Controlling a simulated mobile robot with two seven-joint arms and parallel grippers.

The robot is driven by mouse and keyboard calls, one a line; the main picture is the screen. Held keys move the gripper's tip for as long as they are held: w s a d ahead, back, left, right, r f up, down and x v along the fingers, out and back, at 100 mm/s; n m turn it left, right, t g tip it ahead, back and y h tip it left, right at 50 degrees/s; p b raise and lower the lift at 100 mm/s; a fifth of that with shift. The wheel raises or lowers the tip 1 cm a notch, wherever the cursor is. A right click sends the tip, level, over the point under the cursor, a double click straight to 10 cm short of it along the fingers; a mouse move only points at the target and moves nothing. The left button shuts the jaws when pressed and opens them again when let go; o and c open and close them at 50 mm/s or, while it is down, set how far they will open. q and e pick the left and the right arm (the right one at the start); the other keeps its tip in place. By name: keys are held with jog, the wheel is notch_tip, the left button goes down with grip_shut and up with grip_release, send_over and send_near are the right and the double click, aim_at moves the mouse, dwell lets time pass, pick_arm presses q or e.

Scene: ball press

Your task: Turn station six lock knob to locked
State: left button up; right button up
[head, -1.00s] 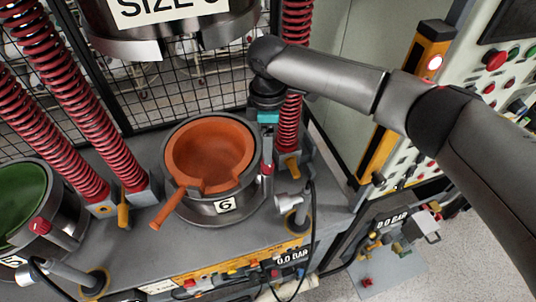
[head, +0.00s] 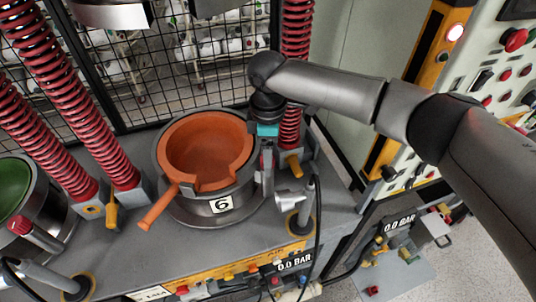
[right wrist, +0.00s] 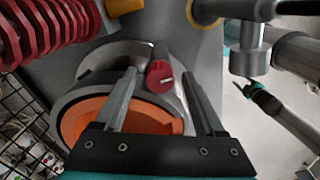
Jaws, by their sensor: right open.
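The station six pot (head: 222,205) is a grey metal cylinder with a "6" label and an orange bowl (head: 205,150) inside. Its lock knob is red and sits at the pot's right side, largely hidden behind my gripper in the head view. The knob (right wrist: 160,77) shows clearly in the right wrist view, with a small pale mark on its face. My right gripper (head: 267,178) points down beside the pot. In the right wrist view, its fingers (right wrist: 159,70) are open, one on each side of the knob, with visible gaps.
An orange handle (head: 158,208) sticks out at the pot's front left. Red springs (head: 80,110) flank the station. A grey post with a cable (head: 300,210) stands right of the pot. A green-lined pot (head: 14,190) is at the left.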

grip_shut()
dwell(0.4)
jog(key=shift+r+m+p, duration=0.1)
jog(key=shift+m+p, duration=0.6)
jog(key=shift+p, duration=0.4)
grip_release()
